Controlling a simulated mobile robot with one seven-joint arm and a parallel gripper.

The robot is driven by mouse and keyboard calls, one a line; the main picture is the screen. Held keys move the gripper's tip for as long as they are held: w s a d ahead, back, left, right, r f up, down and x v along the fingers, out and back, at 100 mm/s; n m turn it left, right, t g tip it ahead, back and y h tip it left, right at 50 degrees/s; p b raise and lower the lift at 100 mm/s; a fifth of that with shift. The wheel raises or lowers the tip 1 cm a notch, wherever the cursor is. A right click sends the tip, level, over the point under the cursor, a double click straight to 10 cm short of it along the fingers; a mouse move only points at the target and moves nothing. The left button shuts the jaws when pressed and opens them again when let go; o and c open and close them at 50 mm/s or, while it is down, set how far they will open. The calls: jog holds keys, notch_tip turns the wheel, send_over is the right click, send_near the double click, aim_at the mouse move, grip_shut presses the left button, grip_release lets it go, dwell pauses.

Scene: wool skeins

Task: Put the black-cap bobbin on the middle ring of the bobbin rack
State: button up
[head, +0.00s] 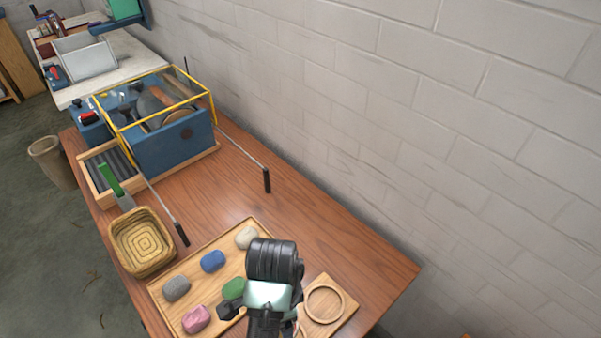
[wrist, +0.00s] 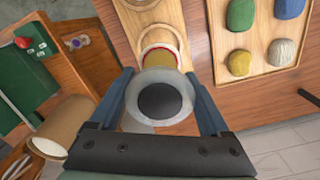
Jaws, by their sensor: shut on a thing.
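The black-cap bobbin (wrist: 160,101) is between the fingers of my gripper (wrist: 160,75) in the wrist view. Its round black cap sits on a pale disc that faces the camera. My gripper is shut on it. The wooden bobbin rack (wrist: 183,17) lies beyond the bobbin in the wrist view and shows at the table's near right end in the head view (head: 341,321). I cannot tell whether the bobbin touches the rack. In the head view my arm hides the bobbin.
A wooden tray (head: 207,251) with several coloured skeins lies beside the rack. A woven basket (head: 142,243) and a blue box with a yellow frame (head: 172,145) stand farther along the table. A brick wall runs along the right side.

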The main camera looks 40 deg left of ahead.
jog(key=shift+w+f, duration=0.1)
jog(key=shift+f, duration=0.45)
notch_tip(320, 180, down, 5)
jog(key=shift+f, duration=2.15)
jog(key=shift+f, duration=0.1)
jog(key=shift+f, duration=0.1)
jog(key=o, duration=1.2)
notch_tip(320, 180, up, 12)
jog(key=shift+r, duration=0.2)
